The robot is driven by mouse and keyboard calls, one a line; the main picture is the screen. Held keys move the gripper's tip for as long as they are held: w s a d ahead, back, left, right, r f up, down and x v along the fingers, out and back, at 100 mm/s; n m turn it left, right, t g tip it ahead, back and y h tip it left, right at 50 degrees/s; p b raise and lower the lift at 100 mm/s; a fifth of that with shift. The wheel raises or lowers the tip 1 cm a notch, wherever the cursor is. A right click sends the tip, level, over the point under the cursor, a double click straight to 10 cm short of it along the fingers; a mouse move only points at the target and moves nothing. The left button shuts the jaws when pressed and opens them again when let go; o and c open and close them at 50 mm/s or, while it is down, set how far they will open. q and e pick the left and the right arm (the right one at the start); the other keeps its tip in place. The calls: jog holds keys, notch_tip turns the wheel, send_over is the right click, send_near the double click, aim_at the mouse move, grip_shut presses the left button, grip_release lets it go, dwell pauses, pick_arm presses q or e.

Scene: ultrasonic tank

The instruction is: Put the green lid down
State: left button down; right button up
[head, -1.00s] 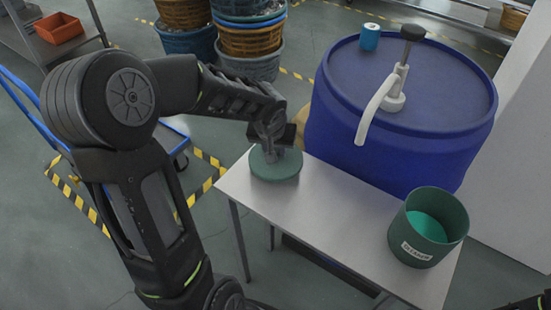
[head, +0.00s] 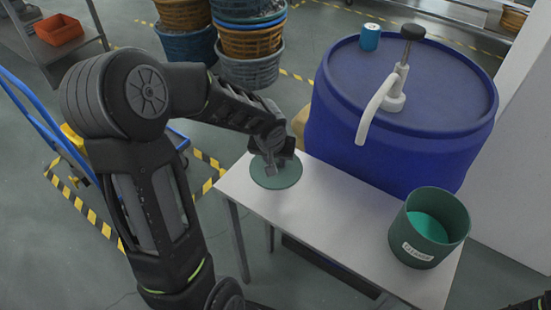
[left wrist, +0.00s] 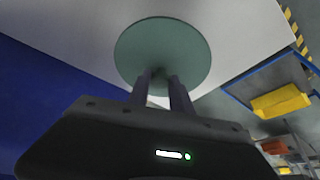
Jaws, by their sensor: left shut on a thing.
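The green lid (head: 284,180) is a flat round disc at the left end of the white table, near its corner. It looks level and at the tabletop; whether it fully touches is hard to tell. My left gripper (head: 272,163) is above its middle, shut on its knob, which the fingers mostly hide. In the left wrist view the two fingers (left wrist: 163,88) come close together over the lid (left wrist: 165,45). The green tub (head: 412,226) stands open at the table's right end, with a white label and a lighter teal inside.
A big blue drum (head: 400,150) with a pump (head: 397,85) and a small teal roll on top stands behind the white table (head: 325,215). The table's middle, between lid and tub, is clear. Stacked baskets (head: 250,45) and a blue trolley stand farther back.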

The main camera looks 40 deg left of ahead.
pick_arm(q)
jog(key=c, duration=1.1)
grip_release()
jog(key=shift+f, duration=0.1)
jog(key=shift+c, duration=0.2)
jog(key=shift+r+p, duration=0.3)
jog(key=shift+r, duration=0.15)
jog(key=v, duration=1.1)
jog(key=shift+s+p, duration=0.25)
jog(key=shift+p, duration=0.05)
jog(key=shift+d+r, duration=0.1)
